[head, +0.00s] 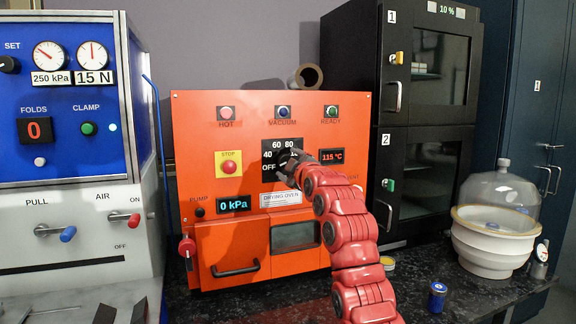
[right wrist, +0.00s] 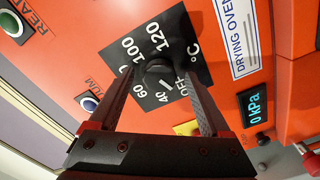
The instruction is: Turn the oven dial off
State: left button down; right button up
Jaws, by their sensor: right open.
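The oven dial is a dark round knob (right wrist: 158,70) on a black panel marked OFF, 40, 60 and up to 120 °C. The panel (head: 268,148) is on the front of the orange drying oven (head: 200,130). My right gripper (head: 288,161) is at the dial in the head view and hides most of the knob and the higher numbers. In the right wrist view my right gripper (right wrist: 160,82) is open, with one finger on each side of the knob. My left gripper is not in view.
A 0 kPa display (head: 233,205) is below left. Black cabinets (head: 400,200) stand right of the oven, a blue press (head: 65,100) left.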

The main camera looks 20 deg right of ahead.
jog(key=s, duration=1.6)
jog(key=shift+s+d, duration=0.15)
jog(key=shift+d, duration=0.2)
jog(key=shift+f, duration=0.15)
